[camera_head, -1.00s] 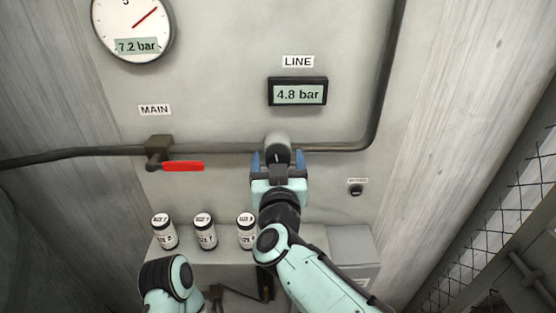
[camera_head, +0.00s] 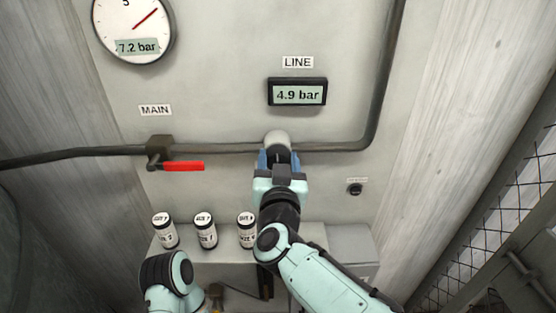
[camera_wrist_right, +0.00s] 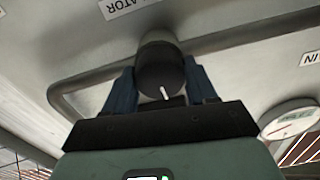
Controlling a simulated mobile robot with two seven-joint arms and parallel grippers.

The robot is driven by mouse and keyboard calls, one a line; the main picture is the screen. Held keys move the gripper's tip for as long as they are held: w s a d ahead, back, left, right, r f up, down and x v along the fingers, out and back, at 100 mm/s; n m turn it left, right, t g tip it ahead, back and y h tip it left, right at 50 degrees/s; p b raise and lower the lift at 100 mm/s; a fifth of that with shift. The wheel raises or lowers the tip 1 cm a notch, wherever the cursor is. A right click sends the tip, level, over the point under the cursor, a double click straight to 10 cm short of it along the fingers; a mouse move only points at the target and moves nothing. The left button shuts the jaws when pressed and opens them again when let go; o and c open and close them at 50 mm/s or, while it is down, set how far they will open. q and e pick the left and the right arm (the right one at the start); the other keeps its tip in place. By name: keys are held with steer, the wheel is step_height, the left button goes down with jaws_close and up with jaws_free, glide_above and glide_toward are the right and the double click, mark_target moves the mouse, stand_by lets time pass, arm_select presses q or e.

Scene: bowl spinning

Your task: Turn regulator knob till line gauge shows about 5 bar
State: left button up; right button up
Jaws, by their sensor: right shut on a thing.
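The line gauge (camera_head: 298,94) is a dark box with a green display that reads 4.9 bar, under a LINE label. The regulator (camera_head: 277,138) is a grey body with a dark knob on the pipe below the gauge. My right gripper (camera_head: 278,160) is shut on the dark regulator knob (camera_wrist_right: 160,72), with a blue finger on each side. A white mark shows on the knob in the right wrist view. My left arm shows at the lower left of the head view; its gripper is not clearly visible.
A round main gauge (camera_head: 134,28) reads 7.2 bar. A red valve handle (camera_head: 183,166) is left of the regulator. Several labelled cans (camera_head: 205,232) stand on a grey ledge below. A small black knob (camera_head: 355,189) is on the wall at the right.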

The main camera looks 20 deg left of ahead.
steer(key=o, duration=1)
arm_select(q)
steer(key=shift+s+f+b, duration=0.6)
steer(key=shift+f+b, duration=0.05)
steer(key=shift+f, duration=0.25)
arm_select(e)
steer(key=v, duration=1.3)
steer(key=shift+s+r, duration=0.1)
steer(key=shift+s, duration=0.1)
